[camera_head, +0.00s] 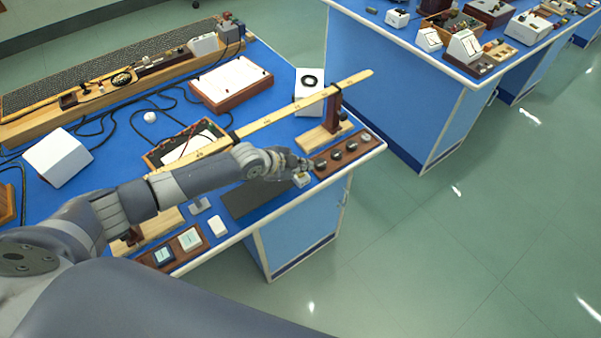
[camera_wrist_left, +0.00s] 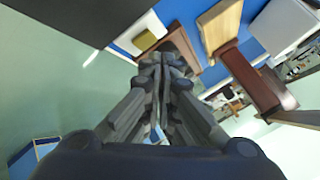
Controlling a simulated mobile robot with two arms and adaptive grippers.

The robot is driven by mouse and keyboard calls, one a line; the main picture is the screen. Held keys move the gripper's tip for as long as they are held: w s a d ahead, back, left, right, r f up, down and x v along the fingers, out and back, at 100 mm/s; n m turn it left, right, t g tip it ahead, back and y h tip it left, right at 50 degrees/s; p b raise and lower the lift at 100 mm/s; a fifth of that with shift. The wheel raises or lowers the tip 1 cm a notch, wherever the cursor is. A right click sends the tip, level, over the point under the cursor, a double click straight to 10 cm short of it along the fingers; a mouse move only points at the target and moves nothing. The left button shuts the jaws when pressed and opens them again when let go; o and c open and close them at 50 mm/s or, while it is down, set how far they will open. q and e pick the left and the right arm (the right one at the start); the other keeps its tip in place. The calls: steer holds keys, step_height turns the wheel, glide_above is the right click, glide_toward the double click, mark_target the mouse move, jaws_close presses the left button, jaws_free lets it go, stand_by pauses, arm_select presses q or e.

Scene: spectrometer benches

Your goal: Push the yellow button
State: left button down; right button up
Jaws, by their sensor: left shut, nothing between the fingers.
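The yellow button (camera_wrist_left: 145,40) is a square yellow top on a small white base, seen in the left wrist view just left of and beyond my fingertips. In the head view the button (camera_head: 301,178) is small, near the front edge of the blue bench. My left gripper (camera_head: 305,168) is shut and empty, right beside the button. In the left wrist view the gripper's fingertips (camera_wrist_left: 165,54) are over the end of a brown wooden strip, to the right of the button. I cannot tell how high they are above it. My right gripper is not in view.
The brown strip with round dark knobs (camera_head: 349,149) lies right of the gripper. A wooden stand (camera_head: 335,110) carries a long yellow ruler (camera_head: 290,111) behind my forearm. A black mat (camera_head: 249,199) lies left of the button. Open floor is beyond the bench edge.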

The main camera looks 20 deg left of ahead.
mark_target(302, 175)
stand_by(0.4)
arm_select(q)
steer(key=shift+f+b, duration=0.35)
steer(key=shift+f, duration=0.1)
steer(key=shift+f+b, duration=0.4)
steer(key=shift+f, duration=0.05)
stand_by(0.5)
stand_by(0.4)
steer(key=shift+r+p, duration=0.8)
steer(key=shift+r, duration=0.1)
step_height(302, 175, up, 5)
steer(key=p, duration=0.4)
stand_by(0.6)
